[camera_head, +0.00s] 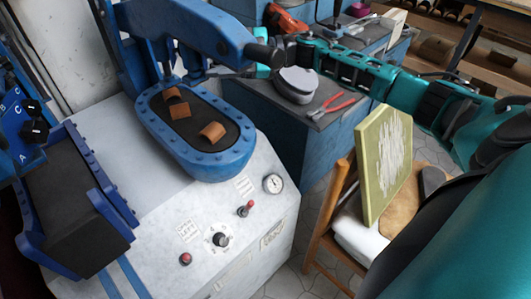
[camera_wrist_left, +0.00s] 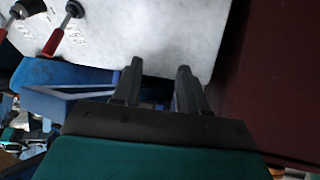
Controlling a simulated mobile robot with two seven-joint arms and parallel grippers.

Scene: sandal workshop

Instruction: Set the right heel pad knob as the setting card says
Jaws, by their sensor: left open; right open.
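The blue unit at the far left has a panel with letters A, B and C (camera_head: 15,120) and two black knobs, an upper knob (camera_head: 32,107) and a lower knob (camera_head: 35,132). I cannot tell which is the right heel pad knob, or read their settings. A small label on the white console (camera_head: 188,231) carries text that looks like "OPEN LEFT"; I cannot tell if it is the setting card. My right gripper (camera_head: 262,54) is open beside the press head, far from the knobs. My left gripper (camera_wrist_left: 158,72) is open and empty near a white surface; the head view does not show it.
The blue press (camera_head: 190,165) holds brown leather pieces (camera_head: 213,131). The white console (camera_head: 150,260) carries a black dial knob (camera_head: 221,240), red controls (camera_head: 186,259) and a gauge (camera_head: 273,183). Red pliers (camera_head: 333,106) lie on the blue cabinet. A chair holds a framed panel (camera_head: 383,160).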

